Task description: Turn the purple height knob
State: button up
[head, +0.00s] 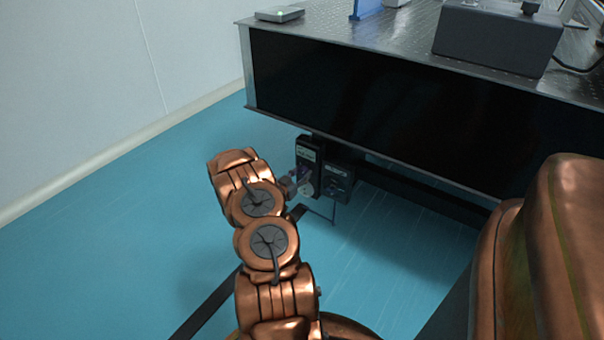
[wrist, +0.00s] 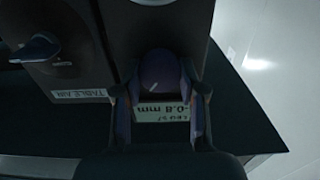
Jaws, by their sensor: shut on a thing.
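The purple height knob (wrist: 160,72) shows in the wrist view as a dark purple round knob with a small white pointer mark. My gripper (wrist: 161,108) is shut on it, one finger on each side. A display below it, upside down in this view, reads about -0.8 mm (wrist: 162,111). In the head view my gripper (head: 297,184) reaches the dark control box (head: 308,154) under the table's edge; the knob is mostly hidden there by my gripper.
A second dark box labelled TABLE AIR (wrist: 72,94) with a dark lever (wrist: 36,50) sits right beside the knob's box. The optical table (head: 345,45) overhangs both boxes. The blue floor (head: 130,230) at the left is clear.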

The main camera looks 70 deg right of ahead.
jog(key=shift+a+r+m+p, duration=0.15)
jog(key=shift+m+p, duration=0.35)
jog(key=shift+p, duration=1.1)
jog(key=m+p, duration=0.1)
jog(key=p, duration=0.1)
jog(key=shift+s+m+p, duration=0.1)
jog(key=shift+m+p, duration=0.2)
jog(key=shift+s+f+m+p, duration=0.1)
jog(key=shift+f+m+p, duration=0.05)
jog(key=shift+m, duration=0.7)
jog(key=shift+f+m+p, duration=0.1)
jog(key=shift+m+p, duration=0.05)
jog(key=shift+m, duration=0.7)
jog(key=m+b, duration=0.2)
jog(key=m, duration=0.1)
jog(key=shift+f+m, duration=0.15)
jog(key=shift+m, duration=0.25)
jog(key=m+b, duration=0.3)
jog(key=shift+s+f+m, duration=0.1)
jog(key=shift+f+m, duration=0.05)
jog(key=shift+m, duration=0.15)
jog(key=m+b, duration=0.2)
jog(key=b, duration=0.1)
jog(key=shift+m, duration=0.4)
jog(key=shift+r+m+b, duration=0.2)
jog(key=shift+m+b, duration=0.5)
